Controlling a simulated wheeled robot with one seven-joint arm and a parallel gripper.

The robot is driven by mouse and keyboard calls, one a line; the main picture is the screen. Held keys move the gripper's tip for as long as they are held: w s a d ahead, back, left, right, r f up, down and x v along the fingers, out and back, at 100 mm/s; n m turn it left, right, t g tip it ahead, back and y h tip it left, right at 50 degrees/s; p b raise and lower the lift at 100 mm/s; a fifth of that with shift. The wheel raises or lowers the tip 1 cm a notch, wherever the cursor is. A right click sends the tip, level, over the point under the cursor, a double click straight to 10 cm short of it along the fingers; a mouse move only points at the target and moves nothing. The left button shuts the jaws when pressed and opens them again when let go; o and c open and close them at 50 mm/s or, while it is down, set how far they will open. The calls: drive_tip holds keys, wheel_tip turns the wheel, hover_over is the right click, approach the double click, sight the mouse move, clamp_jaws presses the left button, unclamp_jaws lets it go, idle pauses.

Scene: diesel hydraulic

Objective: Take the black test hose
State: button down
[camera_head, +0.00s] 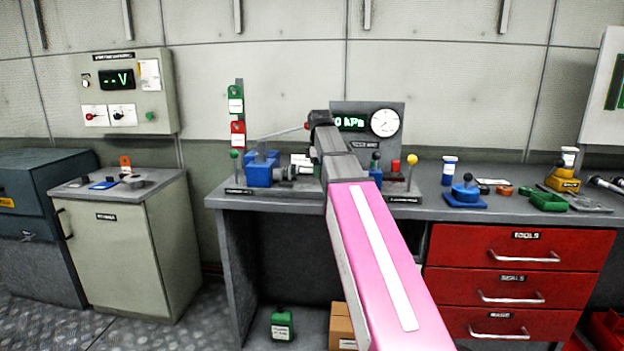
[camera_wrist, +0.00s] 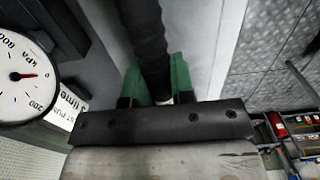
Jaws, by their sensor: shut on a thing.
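The black test hose (camera_wrist: 147,45) runs down from the top of the wrist view to my gripper (camera_wrist: 158,98). The fingers and the hose cannot be made out there.
The gauge panel (camera_head: 385,122) stands close to my arm's right. A blue pump (camera_head: 259,173) sits on the workbench (camera_head: 430,206) to the left. A red drawer cabinet (camera_head: 515,263) is below the bench. A grey-green cabinet (camera_head: 120,255) stands further left. Small parts crowd the bench's right side.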

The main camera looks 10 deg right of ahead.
drive_tip(key=shift+r, duration=3.45)
